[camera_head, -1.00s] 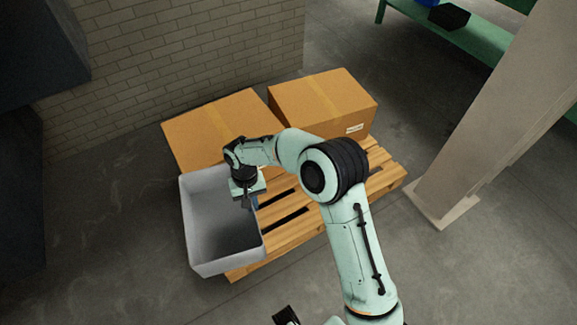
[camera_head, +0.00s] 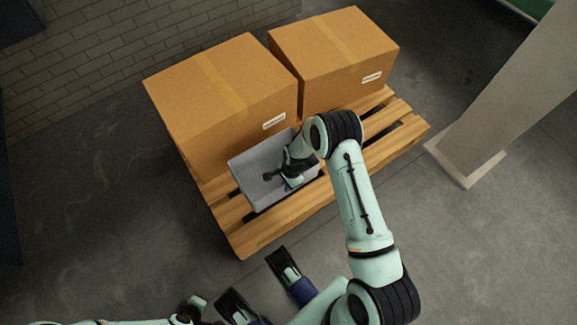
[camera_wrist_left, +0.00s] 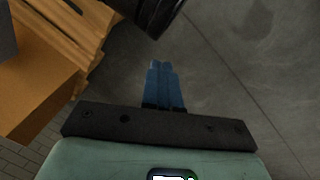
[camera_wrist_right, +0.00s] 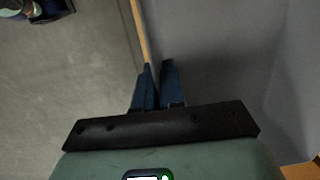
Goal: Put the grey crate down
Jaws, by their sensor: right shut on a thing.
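The grey crate (camera_head: 240,170) is upright over the pallet's slats, in front of the left cardboard box, in the head view. I cannot tell whether its base touches the slats. My right gripper (camera_head: 288,182) is at the crate's near right side. In the right wrist view my right fingers (camera_wrist_right: 158,85) are shut on the wall of the crate (camera_wrist_right: 215,55), whose inside fills the right. The wooden pallet (camera_head: 250,235) has bare slats in front of the crate. My left gripper (camera_wrist_left: 165,85) is shut and empty over the floor in the left wrist view.
The left cardboard box (camera_head: 220,95) and the right cardboard box (camera_head: 335,55) stand on the back of the pallet, close behind the crate. A pale column (camera_head: 510,95) stands on the floor to the right. The floor left of the pallet is clear.

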